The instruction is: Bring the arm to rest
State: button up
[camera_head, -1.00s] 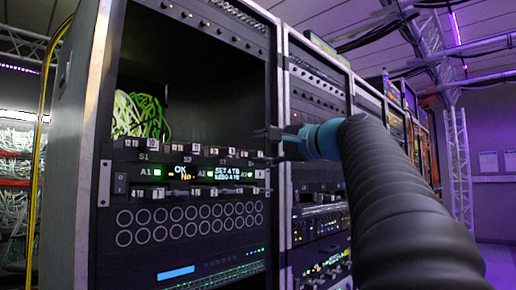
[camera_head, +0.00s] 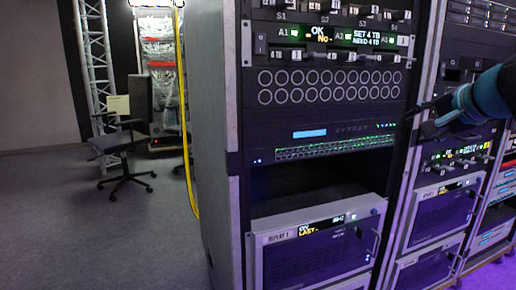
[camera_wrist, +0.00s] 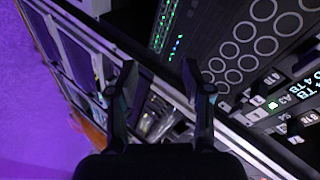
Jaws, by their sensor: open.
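My gripper (camera_head: 428,118) is at the right of the head view, in front of the frame between two equipment racks. Its dark fingers point left and stand apart with nothing between them. In the wrist view my gripper (camera_wrist: 160,95) shows two separated fingers, open and empty, in front of the rack's edge. The teal wrist part of my arm runs off the right edge of the head view. Whether a finger touches the rack cannot be told.
The near rack (camera_head: 232,190) holds a panel of rings, a small-display unit and a lower server (camera_head: 318,245). A second rack (camera_head: 440,215) stands at right. An office chair (camera_head: 122,145) and a yellow cable (camera_head: 186,120) are at left. The grey floor at left is clear.

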jog(key=s+a+f+n+g, duration=0.2)
jog(key=s+a+f+n, duration=0.2)
jog(key=f, duration=0.6)
jog(key=s+a+f+n+g, duration=0.2)
jog(key=s+a+f+n, duration=0.2)
jog(key=s+a+f, duration=0.4)
jog(key=s+a+f+n+g+h, duration=0.1)
jog(key=s+a+f+n+g, duration=0.1)
jog(key=s+a+f, duration=0.4)
jog(key=s+f+n, duration=0.1)
jog(key=s+f, duration=0.3)
jog(key=f, duration=0.2)
jog(key=shift+s+a+n, duration=0.3)
jog(key=shift+a+n, duration=0.1)
jog(key=shift+f, duration=0.1)
